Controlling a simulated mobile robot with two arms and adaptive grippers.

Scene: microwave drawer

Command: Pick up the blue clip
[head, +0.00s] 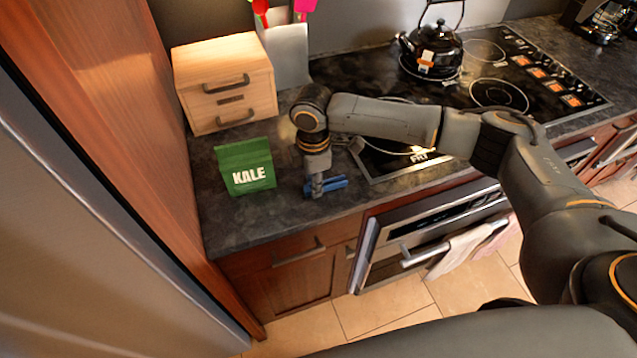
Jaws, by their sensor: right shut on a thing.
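The blue clip (335,185) is at the front part of the dark countertop (240,228), just right of the green kale bag. My right gripper (317,190) points down from above and is shut on the blue clip. The gripper's fingers hide the clip's left part. I cannot tell whether the clip still touches the counter. My left gripper is not in view.
The green kale bag (246,167) stands close to the gripper's left. A wooden drawer box (224,80) is behind it. The cooktop (480,90) with a black kettle (432,50) lies to the right. The fridge (75,220) bounds the left.

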